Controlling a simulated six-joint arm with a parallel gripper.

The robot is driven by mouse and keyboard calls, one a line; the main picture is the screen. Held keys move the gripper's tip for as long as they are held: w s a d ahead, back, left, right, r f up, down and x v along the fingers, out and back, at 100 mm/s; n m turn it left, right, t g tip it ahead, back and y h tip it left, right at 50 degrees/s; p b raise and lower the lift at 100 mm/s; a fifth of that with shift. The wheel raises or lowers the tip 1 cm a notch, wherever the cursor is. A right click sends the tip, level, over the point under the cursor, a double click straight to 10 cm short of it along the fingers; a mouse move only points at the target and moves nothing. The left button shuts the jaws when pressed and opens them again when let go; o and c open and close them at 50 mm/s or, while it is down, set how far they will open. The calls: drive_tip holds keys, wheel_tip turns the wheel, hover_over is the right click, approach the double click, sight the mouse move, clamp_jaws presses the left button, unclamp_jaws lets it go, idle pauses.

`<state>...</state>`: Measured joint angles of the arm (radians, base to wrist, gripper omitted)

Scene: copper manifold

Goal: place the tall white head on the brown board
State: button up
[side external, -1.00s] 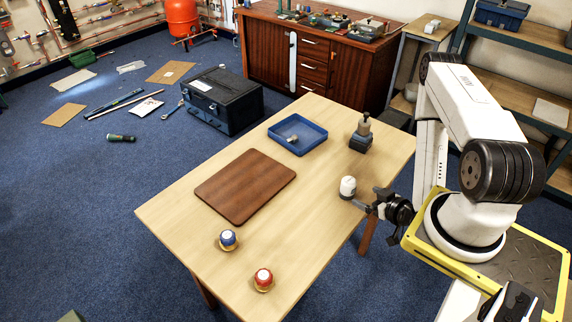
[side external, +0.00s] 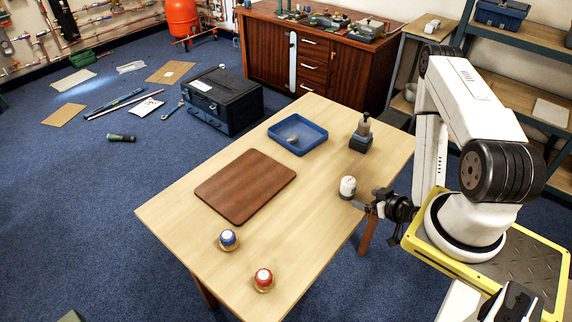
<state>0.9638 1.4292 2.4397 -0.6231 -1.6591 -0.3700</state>
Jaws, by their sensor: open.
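The tall white head (side external: 348,186) stands upright on the table near its right edge. The brown board (side external: 245,185) lies flat on the table to the left of the head, and its top is bare. My gripper (side external: 358,202) is open, low at the table's right edge, with its fingers pointing left at the base of the white head. A finger overlaps the head's lower side in this view; I cannot tell whether they touch.
A blue tray (side external: 298,120) with a small grey piece stands behind the board. A dark block with a grey-topped part (side external: 361,135) is at the back right. A blue-topped knob (side external: 228,239) and a red-topped knob (side external: 263,279) stand at the front. The wooden table (side external: 310,225) is clear between board and head.

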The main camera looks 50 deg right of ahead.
drive_tip(key=shift+w+d+f+m+g+y, duration=0.2)
drive_tip(key=shift+f+m+g+y, duration=0.1)
drive_tip(key=shift+g+y, duration=0.3)
drive_tip(key=shift+w+d+r+g, duration=0.15)
drive_tip(key=shift+w+g, duration=0.3)
drive_tip(key=shift+g, duration=0.45)
drive_tip(key=w+r+g, duration=0.1)
drive_tip(key=w+r+n+g, duration=0.1)
drive_tip(key=w+r, duration=0.1)
drive_tip(key=shift+w+d+r+n+y, duration=0.1)
drive_tip(key=shift+w+d+n+y, duration=0.05)
drive_tip(key=shift+w+n+y, duration=0.2)
drive_tip(key=w+a+r+n+g+y, duration=0.1)
drive_tip(key=a+r+n+g, duration=0.1)
drive_tip(key=a+r, duration=0.6)
drive_tip(key=w+a+r+n+g, duration=0.15)
drive_tip(key=a+r, duration=0.35)
drive_tip(key=r, duration=0.5)
drive_tip(key=n+g, duration=0.3)
drive_tip(key=n, duration=1.4)
hover_over(352, 184)
drive_tip(key=w, duration=0.2)
drive_tip(key=f, duration=1.3)
drive_tip(key=shift+d+f, duration=0.25)
drive_tip(key=shift+d, duration=0.05)
drive_tip(key=shift+s+d+f+n+g, duration=0.15)
drive_tip(key=shift+d+f+n+g, duration=0.15)
drive_tip(key=shift+f+n, duration=0.35)
